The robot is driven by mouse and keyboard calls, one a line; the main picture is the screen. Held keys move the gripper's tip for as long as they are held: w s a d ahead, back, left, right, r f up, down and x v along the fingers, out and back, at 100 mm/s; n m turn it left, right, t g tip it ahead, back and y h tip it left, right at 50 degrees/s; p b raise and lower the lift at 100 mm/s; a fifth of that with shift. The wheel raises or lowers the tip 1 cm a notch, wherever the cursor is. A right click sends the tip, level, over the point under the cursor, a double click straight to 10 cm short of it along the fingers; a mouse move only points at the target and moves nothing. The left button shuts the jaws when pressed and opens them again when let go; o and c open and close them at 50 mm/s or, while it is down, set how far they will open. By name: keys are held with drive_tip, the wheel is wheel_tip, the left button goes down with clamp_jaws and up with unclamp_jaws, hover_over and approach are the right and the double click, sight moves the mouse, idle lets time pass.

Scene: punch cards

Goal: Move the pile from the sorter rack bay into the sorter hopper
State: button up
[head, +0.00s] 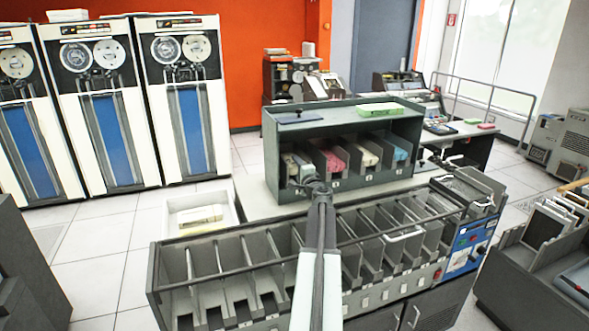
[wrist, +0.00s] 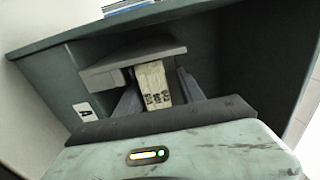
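The sorter rack (head: 392,124) is a grey-green open-fronted shelf with several bays. In its leftmost bay a cream pile (head: 292,160) shows partly behind my arm. In the wrist view the cream pile (wrist: 153,85) has dark print on its end, and an "A" label (wrist: 85,112) is beside the bay. My gripper (wrist: 158,92) reaches into this bay, its two fingers on either side of the pile with narrow gaps seeming to show; contact is unclear. In the head view the fingertips are hidden. The sorter hopper appears to be the grey tray (head: 470,184) at the sorter's right end.
The long sorter (head: 165,280) with its row of pockets lies in front of the rack, beneath my arm. Pink (head: 331,160) and blue (head: 396,150) piles sit in other bays. A white bin (head: 185,228) stands left. A card cart (head: 530,270) is right.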

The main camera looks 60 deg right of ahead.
drive_tip(key=shift+s+a, duration=0.1)
drive_tip(key=v, duration=0.7)
idle(0.9)
drive_tip(key=shift+r+y+p, duration=0.2)
drive_tip(key=shift+y+p, duration=0.1)
drive_tip(key=shift+p, duration=0.5)
drive_tip(key=shift+f+g+p, duration=0.2)
drive_tip(key=shift+g+p, duration=0.1)
drive_tip(key=shift+g, duration=0.1)
drive_tip(key=shift+r, duration=0.15)
drive_tip(key=shift+r+p, duration=0.35)
drive_tip(key=shift+p, duration=0.15)
clamp_jaws()
